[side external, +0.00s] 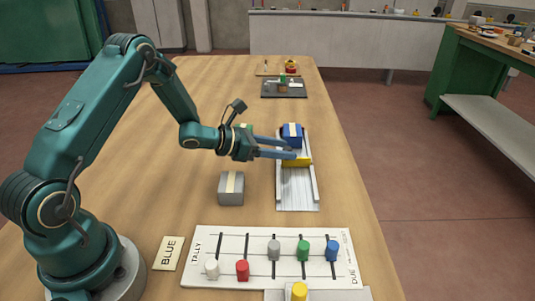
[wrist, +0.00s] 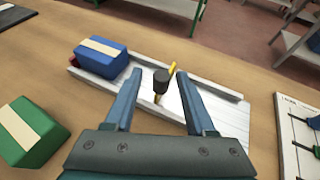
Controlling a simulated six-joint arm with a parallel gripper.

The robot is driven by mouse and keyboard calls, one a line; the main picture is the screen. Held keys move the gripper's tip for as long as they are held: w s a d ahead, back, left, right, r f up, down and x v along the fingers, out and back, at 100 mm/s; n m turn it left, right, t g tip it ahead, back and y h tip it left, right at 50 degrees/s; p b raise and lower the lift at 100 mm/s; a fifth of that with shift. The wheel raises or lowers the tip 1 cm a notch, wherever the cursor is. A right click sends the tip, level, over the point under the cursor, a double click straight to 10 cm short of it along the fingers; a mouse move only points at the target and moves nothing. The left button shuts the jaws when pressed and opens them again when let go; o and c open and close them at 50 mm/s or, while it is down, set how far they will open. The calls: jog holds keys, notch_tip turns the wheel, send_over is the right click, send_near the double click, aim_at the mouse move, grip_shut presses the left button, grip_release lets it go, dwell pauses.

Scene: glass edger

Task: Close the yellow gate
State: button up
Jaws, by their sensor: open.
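The yellow gate (side external: 298,162) lies across the pale channel (side external: 297,192) in the side external view, just in front of a blue block (side external: 292,130). In the wrist view, a thin yellow edge of the gate (wrist: 173,66) shows behind a dark knob (wrist: 161,77). The blue block (wrist: 103,56), with a cream stripe, sits in the channel to the left of the knob. My gripper (side external: 292,150) is open over the channel at the gate. In the wrist view my gripper (wrist: 160,73) has one finger on each side of the knob; I cannot tell whether they touch it.
A green block (wrist: 32,131) lies beside the channel. A grey block (side external: 231,188) with a cream stripe stands left of the channel. A tally board (side external: 270,257) with coloured pegs and a BLUE card (side external: 168,253) lie in front. A dark tray (side external: 284,90) is farther back.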

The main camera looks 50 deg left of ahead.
jog(key=shift+v, duration=1.95)
jog(key=s+d+r+n+t+y, duration=0.1)
jog(key=s+d+r+n+y, duration=0.15)
jog(key=r+n, duration=0.6)
jog(key=s+d+r+n+t+y, duration=0.1)
jog(key=r+n+t+y, duration=0.2)
jog(key=r, duration=1)
jog(key=s+d+f+n+g, duration=0.1)
jog(key=s+f+n+g, duration=0.4)
jog(key=s+n, duration=0.5)
jog(key=s+d+f+n+g, duration=0.2)
jog(key=s+f+n+g, duration=0.3)
jog(key=s+n, duration=0.6)
jog(key=n, duration=0.8)
jog(key=shift+d+f+g, duration=0.25)
jog(key=shift+g, duration=0.15)
